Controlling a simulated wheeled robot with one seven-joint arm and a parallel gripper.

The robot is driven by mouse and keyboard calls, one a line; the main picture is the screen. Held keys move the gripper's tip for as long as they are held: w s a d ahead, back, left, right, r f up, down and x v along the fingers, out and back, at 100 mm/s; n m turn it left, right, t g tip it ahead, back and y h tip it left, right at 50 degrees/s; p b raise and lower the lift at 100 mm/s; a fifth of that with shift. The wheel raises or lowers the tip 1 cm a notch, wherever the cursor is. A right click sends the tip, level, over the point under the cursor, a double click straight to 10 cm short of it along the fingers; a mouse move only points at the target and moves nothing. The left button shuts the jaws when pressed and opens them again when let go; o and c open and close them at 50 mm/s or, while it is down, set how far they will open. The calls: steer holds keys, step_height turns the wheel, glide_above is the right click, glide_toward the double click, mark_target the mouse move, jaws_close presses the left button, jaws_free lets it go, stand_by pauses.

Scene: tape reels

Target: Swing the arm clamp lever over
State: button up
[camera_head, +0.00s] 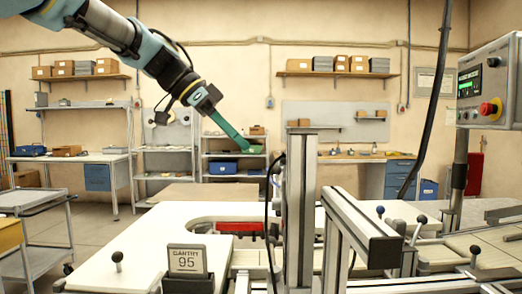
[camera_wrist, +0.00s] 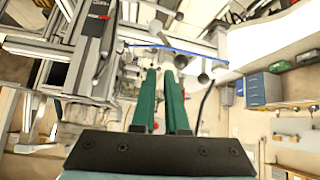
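My gripper (camera_head: 252,148) hangs in the air at upper centre in the head view, its long green fingers pointing down and right. In the wrist view my gripper (camera_wrist: 160,70) shows two green fingers with a narrow gap between them and nothing held. Several ball-topped levers stand on the machine: a dark-knobbed one (camera_head: 420,220) tilted at the right, a short one (camera_head: 380,210) behind the frame, one (camera_head: 474,250) at lower right and one (camera_head: 117,257) at lower left. I cannot tell which is the arm clamp lever. None touches my gripper.
An upright metal column (camera_head: 300,210) and a horizontal metal beam (camera_head: 360,235) stand in the middle. A cable (camera_head: 435,100) hangs at the right beside a control box (camera_head: 485,85). A "GANTRY 95" sign (camera_head: 188,262) stands on the white machine top (camera_head: 140,235).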

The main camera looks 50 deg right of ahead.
steer(key=a+r+m+t, duration=0.1)
steer(key=m, duration=0.1)
steer(key=a+r+m+t, duration=0.1)
steer(key=r+m, duration=0.1)
steer(key=a+r+m+p, duration=0.1)
steer(key=r+m, duration=0.1)
steer(key=shift+s+t, duration=0.3)
steer(key=shift+t, duration=0.1)
jaws_close()
steer(key=p, duration=0.3)
glide_toward(275, 176)
step_height(275, 176, down, 2)
steer(key=s+a, duration=0.1)
steer(key=s, duration=0.1)
steer(key=d+f+p, duration=0.2)
steer(key=d, duration=0.1)
steer(key=shift+w+d, duration=0.15)
steer(key=shift+w, duration=0.05)
steer(key=shift+d+f, duration=0.1)
steer(key=shift+d, duration=0.1)
